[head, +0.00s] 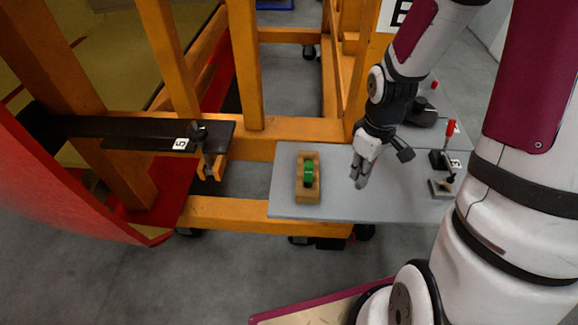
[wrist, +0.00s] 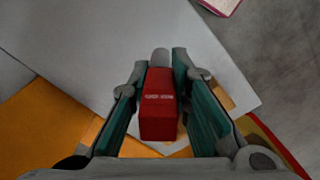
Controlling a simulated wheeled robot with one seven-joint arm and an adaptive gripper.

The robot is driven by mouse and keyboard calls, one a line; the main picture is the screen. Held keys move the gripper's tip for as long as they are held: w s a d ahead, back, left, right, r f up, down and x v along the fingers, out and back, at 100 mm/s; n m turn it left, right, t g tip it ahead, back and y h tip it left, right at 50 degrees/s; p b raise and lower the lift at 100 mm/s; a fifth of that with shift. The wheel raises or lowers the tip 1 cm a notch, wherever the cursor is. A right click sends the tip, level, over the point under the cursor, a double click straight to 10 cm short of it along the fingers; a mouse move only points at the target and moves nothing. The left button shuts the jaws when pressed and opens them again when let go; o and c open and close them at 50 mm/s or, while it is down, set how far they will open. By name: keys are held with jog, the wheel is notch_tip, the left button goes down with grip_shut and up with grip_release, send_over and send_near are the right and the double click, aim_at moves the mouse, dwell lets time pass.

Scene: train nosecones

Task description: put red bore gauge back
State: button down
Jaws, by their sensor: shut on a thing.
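The red bore gauge (wrist: 159,105) shows in the wrist view as a red block with small blurred lettering and a grey rounded end. It sits between the two green-padded fingers of my gripper (wrist: 158,72), which are shut on it. In the head view my gripper (head: 360,177) points down over the middle of the grey shelf (head: 285,210), right of the wooden block. The red gauge cannot be made out there.
A wooden block (head: 308,193) with a green ring-like part (head: 309,173) is on the shelf's left. A clamp with a red handle (head: 451,128) and a small holder (head: 440,188) stand at the right. Orange frame beams (head: 250,70) rise behind. A black bracket (head: 150,132) juts at left.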

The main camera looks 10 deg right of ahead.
send_over(309, 155)
jog(key=s, duration=0.2)
jog(key=f, duration=0.2)
jog(key=shift+s+a+f+p, duration=0.2)
jog(key=shift+f+p, duration=0.15)
jog(key=shift+f, duration=0.5)
jog(key=shift+s+a+f+p, duration=0.1)
jog(key=shift+a+f+p, duration=0.2)
jog(key=shift+f, duration=0.5)
jog(key=c, duration=1.5)
grip_release()
jog(key=shift+d, duration=0.1)
jog(key=shift+w+r, duration=0.1)
